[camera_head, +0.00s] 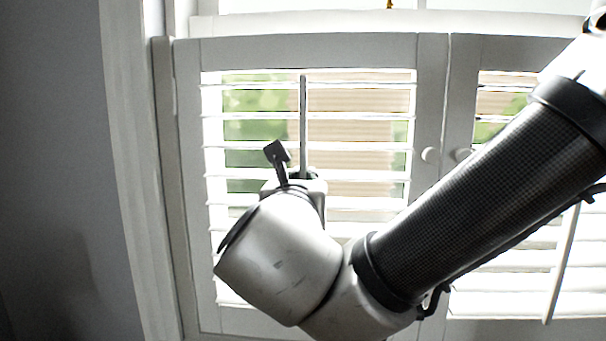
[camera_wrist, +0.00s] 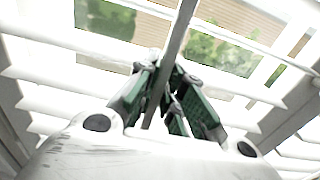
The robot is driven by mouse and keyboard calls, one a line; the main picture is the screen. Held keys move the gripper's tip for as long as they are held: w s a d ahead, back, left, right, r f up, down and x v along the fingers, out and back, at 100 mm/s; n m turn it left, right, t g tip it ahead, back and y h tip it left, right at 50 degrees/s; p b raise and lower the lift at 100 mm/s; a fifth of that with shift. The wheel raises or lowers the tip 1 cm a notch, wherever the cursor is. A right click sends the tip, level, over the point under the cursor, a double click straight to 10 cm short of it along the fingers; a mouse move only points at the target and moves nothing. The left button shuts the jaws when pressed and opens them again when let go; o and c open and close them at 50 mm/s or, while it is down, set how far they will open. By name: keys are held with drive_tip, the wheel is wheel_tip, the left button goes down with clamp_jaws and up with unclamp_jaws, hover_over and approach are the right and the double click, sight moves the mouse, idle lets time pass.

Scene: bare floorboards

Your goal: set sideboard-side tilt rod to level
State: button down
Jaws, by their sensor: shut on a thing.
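The left shutter panel has a grey vertical tilt rod (camera_head: 303,120) in front of its white slats (camera_head: 360,130). The slats stand open, with greenery and a tan wall showing through the gaps. My gripper (camera_head: 298,178) is at the rod's lower visible part, mostly hidden behind my wrist in the head view. In the wrist view my gripper (camera_wrist: 165,95) is shut on the rod (camera_wrist: 180,40), which runs up between the green-padded fingers. The rod's lower end is hidden in the head view.
A second shutter panel stands to the right with its own tilt rod (camera_head: 562,265), partly behind my arm. A grey wall (camera_head: 50,150) is at the left.

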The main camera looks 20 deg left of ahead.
drive_tip(key=c, duration=1.5)
unclamp_jaws()
drive_tip(key=shift+s, duration=0.1)
drive_tip(key=v, duration=1.2)
drive_tip(key=shift+r, duration=0.1)
